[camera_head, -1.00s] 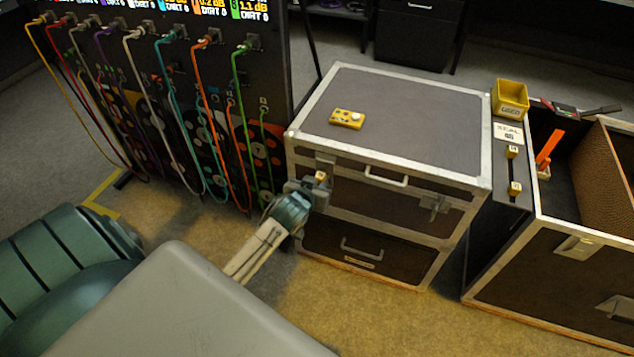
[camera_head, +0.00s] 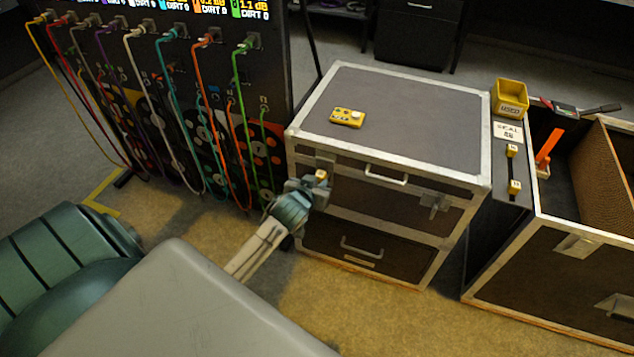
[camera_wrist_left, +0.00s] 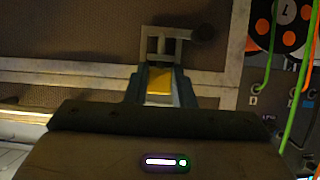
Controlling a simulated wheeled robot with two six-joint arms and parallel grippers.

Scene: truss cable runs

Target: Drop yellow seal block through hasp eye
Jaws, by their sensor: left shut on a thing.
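My left gripper (camera_head: 318,184) is at the upper left front corner of the dark flight case (camera_head: 400,115). It is shut on the yellow seal block (camera_head: 321,175), which also shows between the fingers in the left wrist view (camera_wrist_left: 159,84). In the left wrist view a pale metal hasp (camera_wrist_left: 166,44) with a slotted frame lies just beyond the fingertips, against the case front. I cannot tell whether the block touches the hasp eye. My right gripper is not in view.
A yellow remote-like box (camera_head: 347,118) lies on the case top. A yellow bin (camera_head: 510,97) and a panel with small yellow blocks (camera_head: 512,150) stand right of the case. An open case (camera_head: 560,255) is at far right. Coloured cables (camera_head: 200,120) hang from the rack at left.

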